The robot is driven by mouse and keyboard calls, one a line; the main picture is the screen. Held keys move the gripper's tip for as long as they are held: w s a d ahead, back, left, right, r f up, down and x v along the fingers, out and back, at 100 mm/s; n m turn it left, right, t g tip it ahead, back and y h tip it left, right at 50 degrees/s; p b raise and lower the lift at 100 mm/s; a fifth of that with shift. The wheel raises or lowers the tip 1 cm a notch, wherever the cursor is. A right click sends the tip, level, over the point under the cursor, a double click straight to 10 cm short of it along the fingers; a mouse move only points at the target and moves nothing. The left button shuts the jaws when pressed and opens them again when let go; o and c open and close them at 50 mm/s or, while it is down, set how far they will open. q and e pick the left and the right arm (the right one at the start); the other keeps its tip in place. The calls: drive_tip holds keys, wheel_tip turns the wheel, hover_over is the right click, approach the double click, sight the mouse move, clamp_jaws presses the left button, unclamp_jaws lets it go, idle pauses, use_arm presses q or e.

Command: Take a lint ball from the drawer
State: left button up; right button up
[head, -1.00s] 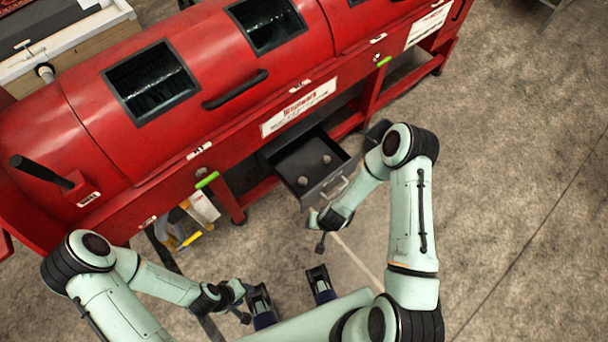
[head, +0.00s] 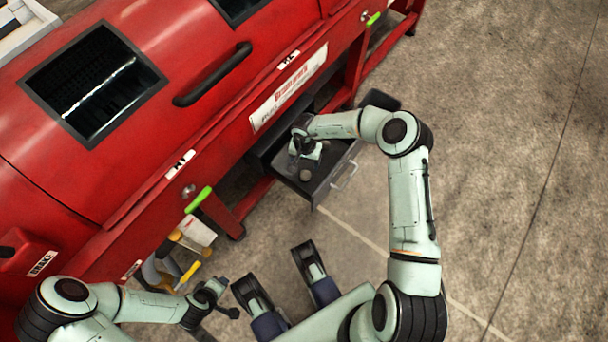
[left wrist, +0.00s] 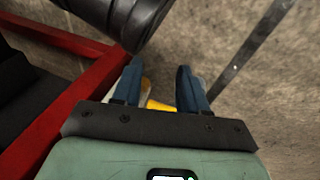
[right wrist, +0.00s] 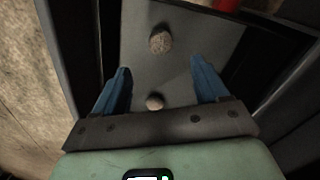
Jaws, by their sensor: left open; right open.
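The open drawer (head: 318,192) is a dark grey box pulled out below the red machine. In the right wrist view two small round brownish lint balls lie on the drawer floor (right wrist: 204,50). The farther lint ball (right wrist: 161,42) lies ahead of the fingertips; the nearer lint ball (right wrist: 155,101) lies between the fingers, close to the palm. In the head view one lint ball (head: 305,175) shows beside the gripper. My right gripper (right wrist: 160,72) is open, empty and over the drawer, pointing down into it. My left gripper (left wrist: 158,65) is open and empty, away from the drawer.
The red machine (head: 130,185) with a black handle (head: 212,75) fills the upper left. Drawer walls stand close on both sides of my right gripper. A red leg and yellow items (head: 190,272) are near my left gripper. Concrete floor at right is clear.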

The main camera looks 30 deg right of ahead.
drive_tip(key=b, duration=0.1)
hover_over(305, 174)
wheel_tip(305, 174, down, 5)
drive_tip(key=shift+s, duration=0.1)
drive_tip(key=shift+f+b, duration=1.25)
drive_tip(key=shift+f, duration=1.5)
use_arm(q)
drive_tip(key=s+a+f+g, duration=0.1)
drive_tip(key=s+f+g, duration=0.1)
drive_tip(key=s+f, duration=0.4)
drive_tip(key=shift+s+n+g, duration=0.3)
drive_tip(key=shift+s+g, duration=0.1)
drive_tip(key=shift+s, duration=0.3)
use_arm(e)
drive_tip(key=shift+r, duration=0.1)
drive_tip(key=c, duration=1.1)
